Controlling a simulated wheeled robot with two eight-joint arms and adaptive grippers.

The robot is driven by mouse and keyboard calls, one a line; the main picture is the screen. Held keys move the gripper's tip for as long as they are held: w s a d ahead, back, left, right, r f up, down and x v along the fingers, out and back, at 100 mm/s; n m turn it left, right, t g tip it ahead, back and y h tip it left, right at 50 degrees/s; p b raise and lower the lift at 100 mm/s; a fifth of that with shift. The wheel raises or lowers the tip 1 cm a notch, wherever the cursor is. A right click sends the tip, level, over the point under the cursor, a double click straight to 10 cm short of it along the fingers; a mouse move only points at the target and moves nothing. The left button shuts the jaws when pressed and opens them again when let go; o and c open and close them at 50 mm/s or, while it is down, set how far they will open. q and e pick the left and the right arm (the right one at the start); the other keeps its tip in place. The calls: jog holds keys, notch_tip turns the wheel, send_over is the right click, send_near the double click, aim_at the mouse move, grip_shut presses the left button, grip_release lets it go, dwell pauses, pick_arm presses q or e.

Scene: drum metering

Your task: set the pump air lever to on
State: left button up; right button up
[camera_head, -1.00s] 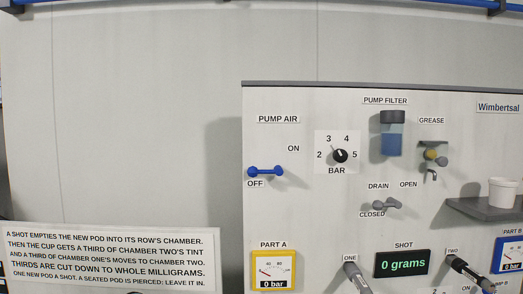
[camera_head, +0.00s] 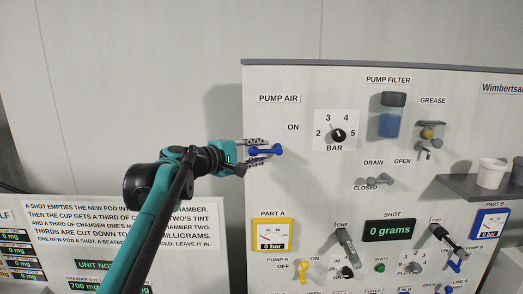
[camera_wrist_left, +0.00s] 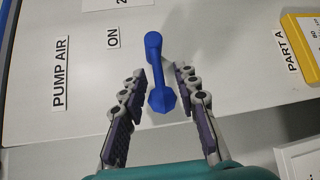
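The blue pump air lever (camera_head: 267,151) is on the panel below the PUMP AIR label (camera_head: 278,99). It lies level, along the OFF side, with the ON label (camera_head: 293,127) above and to its right. My left gripper (camera_head: 262,148) is at the lever's left end. In the left wrist view the lever (camera_wrist_left: 156,72) stands between the two fingers of my open left gripper (camera_wrist_left: 160,95), with a gap on both sides. The OFF label is hidden behind the gripper in the head view. My right gripper is not in view.
A BAR knob (camera_head: 338,135) sits to the right of the lever. Part A gauge (camera_head: 272,235) is below it. The drain lever (camera_head: 378,182) and pump filter (camera_head: 391,115) are further right. The panel around the lever is clear.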

pick_arm(q)
jog(key=shift+w+d, duration=0.3)
grip_shut()
jog(key=shift+f, duration=0.1)
